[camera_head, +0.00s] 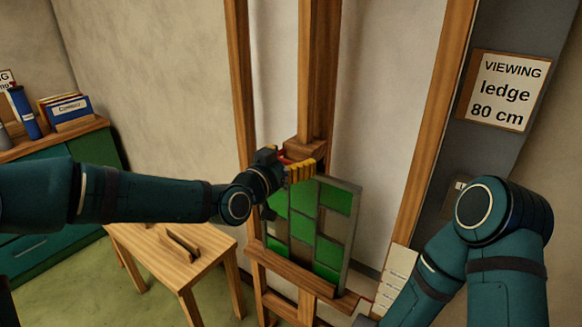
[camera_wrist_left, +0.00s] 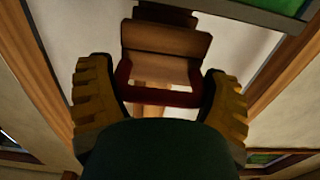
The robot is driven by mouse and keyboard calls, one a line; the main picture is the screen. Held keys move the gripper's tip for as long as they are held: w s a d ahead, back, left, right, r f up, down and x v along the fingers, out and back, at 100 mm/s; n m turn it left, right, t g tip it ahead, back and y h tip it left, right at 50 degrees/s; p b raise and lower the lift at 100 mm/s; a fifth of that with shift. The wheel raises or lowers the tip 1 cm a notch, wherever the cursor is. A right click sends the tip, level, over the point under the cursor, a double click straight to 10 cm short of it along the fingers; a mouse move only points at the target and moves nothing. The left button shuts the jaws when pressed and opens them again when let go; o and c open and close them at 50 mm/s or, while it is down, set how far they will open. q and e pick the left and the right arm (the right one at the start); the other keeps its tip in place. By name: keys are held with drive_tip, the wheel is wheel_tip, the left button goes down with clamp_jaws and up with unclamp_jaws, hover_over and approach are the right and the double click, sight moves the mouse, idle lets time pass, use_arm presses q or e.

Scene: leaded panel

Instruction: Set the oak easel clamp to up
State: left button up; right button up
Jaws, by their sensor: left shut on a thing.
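The oak easel (camera_head: 318,75) stands against the pale wall. Its clamp (camera_head: 305,151) is a wooden block on the middle post, above the top edge of the green leaded panel (camera_head: 334,197). My left gripper (camera_head: 300,170), with yellow ribbed fingers, is at the clamp and largely covers its red part. In the left wrist view the clamp's wooden block (camera_wrist_left: 165,42) and red bar (camera_wrist_left: 165,97) show between the fingers (camera_wrist_left: 162,105). The left gripper is shut on the clamp. My right arm shows at the right, its gripper out of sight.
The panel rests on the easel's lower ledge (camera_head: 290,270). A small wooden table (camera_head: 160,250) stands left of the easel, below my left arm. A green cabinet (camera_head: 85,160) with folders is at the far left. A viewing ledge sign (camera_head: 503,90) hangs at the right.

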use_arm(q)
wheel_tip(320, 180, up, 22)
drive_tip(key=p, duration=0.6)
drive_tip(key=shift+f, duration=0.25)
wheel_tip(320, 180, up, 11)
drive_tip(key=p, duration=0.5)
hover_over(305, 53)
drive_tip(key=v, duration=0.4)
drive_tip(key=shift+s+a+f, duration=0.1)
use_arm(e)
wheel_tip(305, 53, up, 12)
drive_tip(key=w, duration=0.1)
drive_tip(key=shift+w+d+f+t, duration=0.2)
drive_tip(key=shift+w+d+t, duration=0.1)
drive_tip(key=shift+w, duration=0.1)
use_arm(q)
drive_tip(key=o, duration=1)
drive_tip(key=shift+o, duration=0.5)
drive_tip(key=shift+f, duration=0.15)
use_arm(e)
drive_tip(key=shift+d, duration=0.1)
